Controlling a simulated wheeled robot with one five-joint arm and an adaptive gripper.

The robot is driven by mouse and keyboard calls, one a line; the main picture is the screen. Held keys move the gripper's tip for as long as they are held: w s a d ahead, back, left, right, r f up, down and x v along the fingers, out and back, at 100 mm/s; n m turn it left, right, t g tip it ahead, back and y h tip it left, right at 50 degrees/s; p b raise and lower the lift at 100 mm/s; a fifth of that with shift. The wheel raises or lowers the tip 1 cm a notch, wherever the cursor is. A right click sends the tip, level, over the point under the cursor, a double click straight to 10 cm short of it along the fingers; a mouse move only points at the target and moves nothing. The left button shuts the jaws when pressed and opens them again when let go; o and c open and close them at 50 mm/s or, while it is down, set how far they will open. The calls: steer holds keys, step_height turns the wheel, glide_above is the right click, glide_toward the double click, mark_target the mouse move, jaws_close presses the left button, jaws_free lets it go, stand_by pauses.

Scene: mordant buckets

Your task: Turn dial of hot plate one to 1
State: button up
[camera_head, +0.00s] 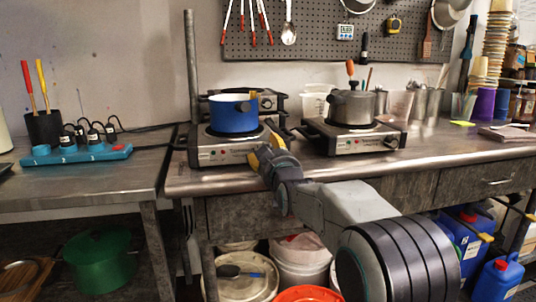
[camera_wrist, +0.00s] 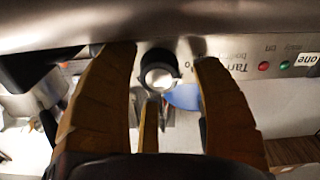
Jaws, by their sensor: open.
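Hot plate one (camera_head: 220,153) is the left steel hot plate on the bench, with a blue pot on it. In the wrist view its front panel (camera_wrist: 226,62) appears upside down, with a red light, a green light and a label reading "one" (camera_wrist: 306,60). Its dial (camera_wrist: 160,68), a dark ring with a bright face, lies between my fingers; its setting is not readable. My gripper (camera_head: 263,153) is at the right part of that panel and hides the dial in the head view. In the wrist view my gripper (camera_wrist: 165,58) is open, with a visible gap on both sides of the dial.
The blue pot (camera_head: 233,115) stands above my gripper. A second hot plate (camera_head: 346,141) with a steel pot (camera_head: 351,108) is to the right. A blue power strip (camera_head: 78,154) lies on the left table. Buckets stand under the bench.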

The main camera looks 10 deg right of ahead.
steer(key=shift+w, duration=0.1)
steer(key=shift+c, duration=0.3)
steer(key=shift+r, duration=0.15)
steer(key=c, duration=1.1)
steer(key=shift+c, duration=0.2)
